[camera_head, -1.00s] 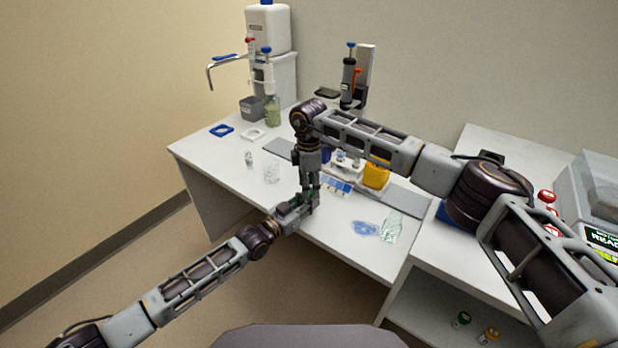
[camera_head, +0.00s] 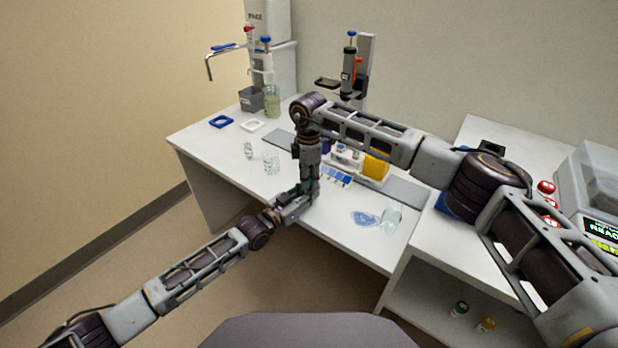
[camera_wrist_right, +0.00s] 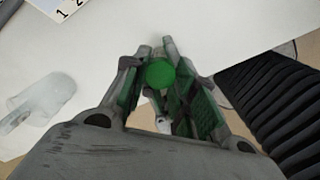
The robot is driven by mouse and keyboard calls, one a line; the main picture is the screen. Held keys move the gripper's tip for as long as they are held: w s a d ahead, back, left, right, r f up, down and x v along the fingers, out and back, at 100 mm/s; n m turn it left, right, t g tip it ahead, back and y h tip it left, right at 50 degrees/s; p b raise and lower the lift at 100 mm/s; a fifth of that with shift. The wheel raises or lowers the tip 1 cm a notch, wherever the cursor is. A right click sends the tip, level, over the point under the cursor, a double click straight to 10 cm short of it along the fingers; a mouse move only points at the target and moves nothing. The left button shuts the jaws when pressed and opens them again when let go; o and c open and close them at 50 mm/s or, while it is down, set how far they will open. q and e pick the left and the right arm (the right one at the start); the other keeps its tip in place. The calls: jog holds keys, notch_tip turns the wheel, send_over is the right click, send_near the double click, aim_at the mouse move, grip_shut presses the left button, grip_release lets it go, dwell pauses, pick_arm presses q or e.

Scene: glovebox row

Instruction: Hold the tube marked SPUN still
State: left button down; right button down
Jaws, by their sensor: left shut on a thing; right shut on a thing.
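A tube with a round green cap (camera_wrist_right: 160,73) stands between the fingers of my right gripper in the right wrist view. Its marking cannot be read, and its body is mostly hidden. My right gripper (camera_head: 308,190) points down over the front of the bench and is shut on this tube. My left gripper (camera_head: 300,201) comes in low from the left and meets the right one at the same spot. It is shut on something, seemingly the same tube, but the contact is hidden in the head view.
The white bench (camera_head: 225,175) holds a clear beaker (camera_head: 270,163) left of the grippers and a clear vessel (camera_head: 391,218) by a blue patch (camera_head: 364,219) on the right. A yellow container (camera_head: 375,168) stands behind my right arm. A lower shelf (camera_head: 440,290) holds capped bottles.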

jog(key=n, duration=1.1)
jog(key=shift+r+n, duration=0.1)
jog(key=shift+n, duration=0.3)
jog(key=n, duration=1.6)
jog(key=shift+w+r, duration=0.1)
jog(key=n, duration=1)
jog(key=shift+n, duration=0.4)
jog(key=n, duration=0.5)
